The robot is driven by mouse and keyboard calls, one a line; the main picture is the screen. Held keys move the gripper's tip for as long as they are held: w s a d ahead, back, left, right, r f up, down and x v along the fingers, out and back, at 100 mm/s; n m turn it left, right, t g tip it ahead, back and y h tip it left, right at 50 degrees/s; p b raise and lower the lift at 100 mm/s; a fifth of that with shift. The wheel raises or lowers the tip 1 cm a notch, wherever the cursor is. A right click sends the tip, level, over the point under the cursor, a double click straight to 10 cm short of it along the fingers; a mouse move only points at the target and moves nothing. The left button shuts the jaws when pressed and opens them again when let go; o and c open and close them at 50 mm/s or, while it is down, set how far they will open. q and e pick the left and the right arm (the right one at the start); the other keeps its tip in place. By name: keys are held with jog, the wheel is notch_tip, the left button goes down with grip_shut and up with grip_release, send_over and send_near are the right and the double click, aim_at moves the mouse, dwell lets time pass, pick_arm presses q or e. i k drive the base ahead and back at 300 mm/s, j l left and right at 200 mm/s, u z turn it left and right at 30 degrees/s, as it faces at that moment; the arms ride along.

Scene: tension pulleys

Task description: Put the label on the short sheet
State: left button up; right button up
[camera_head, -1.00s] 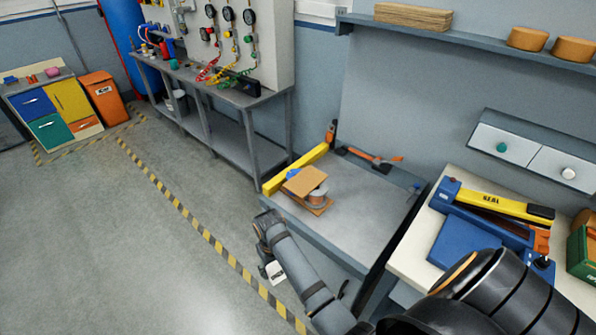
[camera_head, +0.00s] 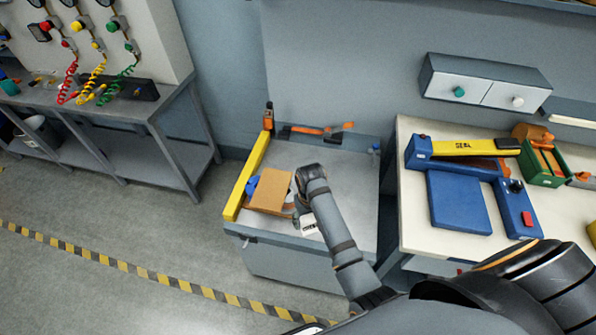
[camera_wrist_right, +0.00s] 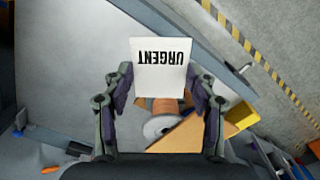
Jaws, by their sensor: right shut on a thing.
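The label (camera_head: 309,226) is a white square reading URGENT, and it also shows large in the right wrist view (camera_wrist_right: 160,66). My right gripper (camera_head: 303,210) is shut on it and holds it above the front of the grey worktable (camera_head: 345,173). Brown sheets (camera_head: 270,190) lie at the table's left side, just left of the gripper. In the right wrist view, a brown sheet (camera_wrist_right: 193,133) and a spool (camera_wrist_right: 158,127) show beyond the fingers. I cannot tell which sheet is the short one. My left gripper is not in view.
A yellow bar (camera_head: 247,178) runs along the table's left edge, with a blue item (camera_head: 252,186) beside the sheets. An orange-handled tool (camera_head: 318,131) lies at the back. A blue sealer (camera_head: 458,203) stands on the right bench. The table's right part is clear.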

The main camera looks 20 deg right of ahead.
aim_at(273, 188)
jog(key=i+j+z, duration=0.4)
jog(key=j, duration=0.25)
jog(key=i+j+z, duration=0.2)
jog(key=j, duration=0.15)
jog(key=k, duration=0.1)
